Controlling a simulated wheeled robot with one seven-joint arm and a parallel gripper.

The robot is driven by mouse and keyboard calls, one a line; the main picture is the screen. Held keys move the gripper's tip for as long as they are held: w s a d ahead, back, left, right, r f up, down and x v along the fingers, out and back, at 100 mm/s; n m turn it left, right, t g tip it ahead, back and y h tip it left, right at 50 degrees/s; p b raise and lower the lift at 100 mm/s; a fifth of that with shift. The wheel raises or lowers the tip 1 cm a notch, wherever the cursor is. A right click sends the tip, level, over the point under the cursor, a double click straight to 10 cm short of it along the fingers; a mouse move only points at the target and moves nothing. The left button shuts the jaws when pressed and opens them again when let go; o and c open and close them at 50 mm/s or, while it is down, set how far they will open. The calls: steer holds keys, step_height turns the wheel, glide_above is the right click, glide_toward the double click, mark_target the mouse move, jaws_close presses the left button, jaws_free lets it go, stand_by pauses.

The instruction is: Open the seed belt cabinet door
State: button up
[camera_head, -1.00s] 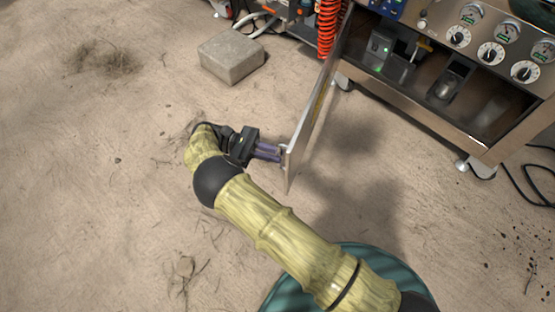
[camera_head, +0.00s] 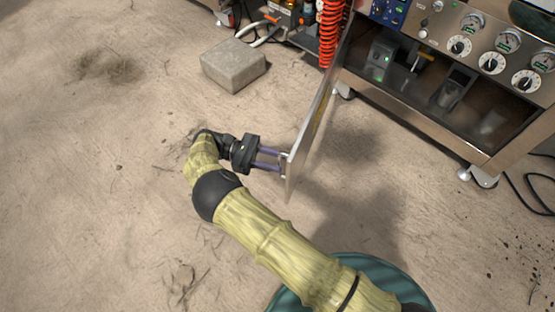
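The seed belt cabinet door (camera_head: 310,125) stands swung out from the left side of the cabinet (camera_head: 430,119), seen nearly edge-on. The cabinet front is open and its dark inside shows. A small handle (camera_head: 285,158) sits on the door's outer face near its free edge. My gripper (camera_head: 281,161) is at the handle, to the left of the door. Its two purple fingers are spread with a gap between them, tips close to the handle. Whether a fingertip touches the handle cannot be told.
A grey concrete block (camera_head: 233,64) lies on the sandy floor left of the cabinet. A red coiled hose (camera_head: 331,32) hangs by the door's hinge side. Dials (camera_head: 491,62) line the panel above the opening. A caster (camera_head: 481,177) stands at the right.

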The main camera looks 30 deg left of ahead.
step_height(320, 180, up, 10)
steer(key=p, duration=0.6)
